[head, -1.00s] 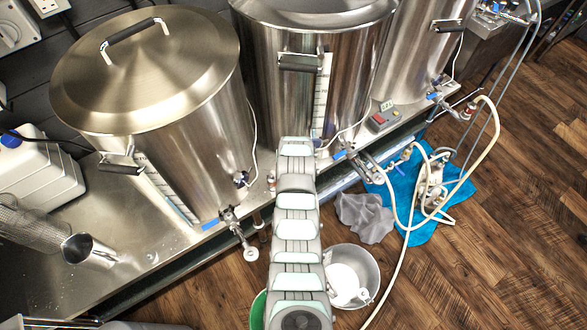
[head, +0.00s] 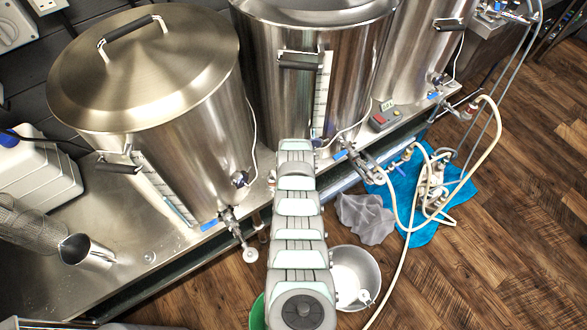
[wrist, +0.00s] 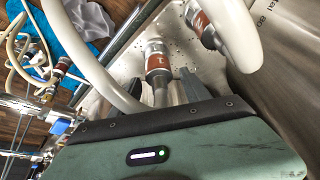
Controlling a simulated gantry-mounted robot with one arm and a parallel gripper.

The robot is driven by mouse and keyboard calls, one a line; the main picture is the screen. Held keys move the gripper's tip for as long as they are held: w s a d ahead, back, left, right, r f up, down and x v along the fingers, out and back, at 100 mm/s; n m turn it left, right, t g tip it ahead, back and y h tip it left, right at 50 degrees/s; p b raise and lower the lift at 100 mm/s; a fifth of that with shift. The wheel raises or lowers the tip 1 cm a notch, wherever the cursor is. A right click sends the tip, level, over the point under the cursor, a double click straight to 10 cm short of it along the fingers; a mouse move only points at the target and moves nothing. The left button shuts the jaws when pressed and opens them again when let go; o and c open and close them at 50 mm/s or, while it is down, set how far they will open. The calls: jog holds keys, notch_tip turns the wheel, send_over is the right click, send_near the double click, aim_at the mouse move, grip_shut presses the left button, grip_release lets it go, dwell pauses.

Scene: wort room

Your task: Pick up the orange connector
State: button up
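In the wrist view an orange-brown connector (wrist: 158,62) with a light mark and metal ends stands just beyond my gripper (wrist: 163,88). The grey fingers reach toward its metal stem from either side, with gaps showing, so the gripper looks open. I see no clear contact. A second orange-brown connector (wrist: 205,30) sits to the right on a thick white hose, and another (wrist: 62,66) lies farther off at left. In the head view my arm covers the gripper and the nearest connector. An orange-brown fitting (head: 467,112) shows at the upper right.
White hoses (wrist: 85,50) curve close past the gripper. Steel kettles (head: 150,120) with valves stand on a steel bench (head: 120,265). On the floor are a blue cloth (head: 410,225), a grey cloth (head: 365,217), a pump (head: 433,190) and a metal bowl (head: 372,268).

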grip_shut()
dwell(0.3)
jog(key=shift+r, duration=0.1)
dwell(0.4)
notch_tip(320, 180, up, 20)
jog(key=p, duration=0.2)
dwell(0.5)
dwell(0.3)
jog(key=shift+r+p, duration=0.75)
jog(key=shift+r, duration=1.4)
